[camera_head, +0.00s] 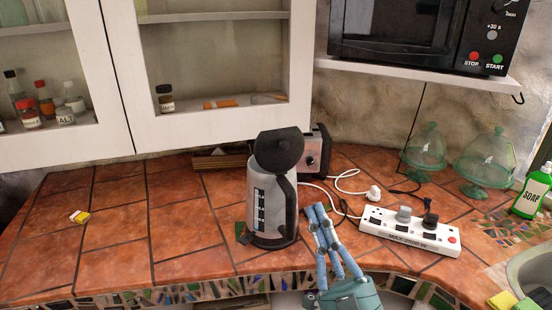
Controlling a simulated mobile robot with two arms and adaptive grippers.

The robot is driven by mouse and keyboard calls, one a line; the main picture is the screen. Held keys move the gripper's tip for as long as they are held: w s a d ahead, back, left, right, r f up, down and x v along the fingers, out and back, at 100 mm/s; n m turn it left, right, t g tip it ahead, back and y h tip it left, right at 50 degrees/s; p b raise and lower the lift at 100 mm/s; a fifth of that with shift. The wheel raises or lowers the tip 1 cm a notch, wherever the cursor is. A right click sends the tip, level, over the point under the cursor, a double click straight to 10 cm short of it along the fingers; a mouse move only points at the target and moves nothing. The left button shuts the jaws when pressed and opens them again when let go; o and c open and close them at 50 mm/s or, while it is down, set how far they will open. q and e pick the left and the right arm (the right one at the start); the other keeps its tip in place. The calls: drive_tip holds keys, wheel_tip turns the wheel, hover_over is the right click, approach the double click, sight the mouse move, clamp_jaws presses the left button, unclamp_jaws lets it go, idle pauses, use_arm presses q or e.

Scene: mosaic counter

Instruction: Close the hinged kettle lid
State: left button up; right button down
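The kettle (262,205) stands upright on the tiled counter, with a silver body, a dark level window and a black handle on its right side. Its black lid (278,150) is tipped up, showing as a raised disc above the body. My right gripper (317,210) comes in from the bottom, just right of the kettle handle and below the lid. Its blue fingers point up with the tips close together, and nothing shows between them. It looks apart from the kettle, though the exact depth is unclear. My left gripper is not in view.
A toaster-like appliance (317,150) stands behind the kettle. A white power strip (410,232) with plugs and cables lies to the right, near glass domes (486,160) and a soap bottle (532,190). The microwave shelf (420,76) overhangs the right side. The left counter is mostly clear.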

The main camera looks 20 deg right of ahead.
sight(282, 150)
drive_tip(key=p+x, duration=0.1)
drive_tip(key=x, duration=0.3)
drive_tip(key=p+x, duration=0.2)
drive_tip(key=x, duration=0.2)
drive_tip(key=f+p+x, duration=0.1)
drive_tip(key=p+x, duration=0.1)
drive_tip(key=x, duration=0.2)
drive_tip(key=shift+w+a+r, duration=0.1)
drive_tip(key=shift+w+r, duration=0.1)
drive_tip(key=shift+w, duration=0.4)
drive_tip(key=shift+w+a+f, duration=0.1)
drive_tip(key=shift+w+f, duration=0.05)
drive_tip(key=shift+w, duration=0.25)
drive_tip(key=shift+p, duration=0.3)
